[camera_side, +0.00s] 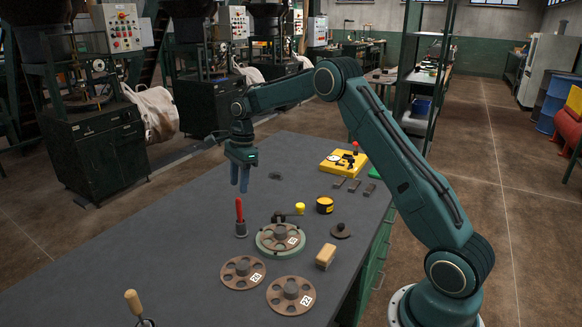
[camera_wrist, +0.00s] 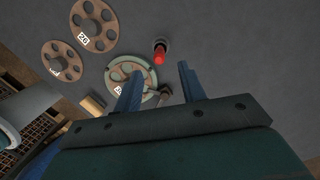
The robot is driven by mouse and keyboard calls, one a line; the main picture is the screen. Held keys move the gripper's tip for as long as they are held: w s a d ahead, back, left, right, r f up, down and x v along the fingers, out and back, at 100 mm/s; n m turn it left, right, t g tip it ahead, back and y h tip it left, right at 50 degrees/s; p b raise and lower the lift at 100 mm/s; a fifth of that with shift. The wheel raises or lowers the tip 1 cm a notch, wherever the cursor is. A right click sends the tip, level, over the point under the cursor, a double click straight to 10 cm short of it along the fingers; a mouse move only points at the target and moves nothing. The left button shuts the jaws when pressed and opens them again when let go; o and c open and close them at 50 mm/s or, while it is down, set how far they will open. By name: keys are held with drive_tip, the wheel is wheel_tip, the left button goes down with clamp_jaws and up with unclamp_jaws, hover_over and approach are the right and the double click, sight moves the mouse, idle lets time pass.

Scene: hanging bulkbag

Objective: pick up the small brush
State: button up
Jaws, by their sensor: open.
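A small tan wooden block (camera_side: 326,256), which looks like the small brush, lies on the grey workbench at the right of the disks. It also shows in the wrist view (camera_wrist: 93,105), left of my fingers; its bristles cannot be made out. A red handle (camera_side: 240,212) stands upright in a small grey holder; in the wrist view the red handle (camera_wrist: 160,55) appears just beyond my fingertips. My gripper (camera_side: 239,187) is open and empty, pointing down above the bench, apart from both. It also shows in the wrist view (camera_wrist: 161,76).
Brown disks (camera_side: 242,272) (camera_side: 290,295) lie in front, and a green-rimmed disk (camera_side: 280,240) behind them. A yellow tray (camera_side: 343,162), a black-and-yellow tin (camera_side: 324,205) and a dark knob (camera_side: 340,231) are to the right. A wooden handle (camera_side: 134,302) is at front left. The bench's left side is clear.

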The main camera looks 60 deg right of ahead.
sight(238, 198)
drive_tip(key=shift+w+a+f, duration=0.1)
drive_tip(key=shift+a+f, duration=0.1)
drive_tip(key=shift+f, duration=1.35)
drive_tip(key=shift+f, duration=0.15)
drive_tip(key=shift+a+f, duration=0.2)
drive_tip(key=shift+f, duration=1)
drive_tip(key=shift+a+f, duration=0.2)
drive_tip(key=shift+f, duration=1)
drive_tip(key=shift+c, duration=0.4)
clamp_jaws()
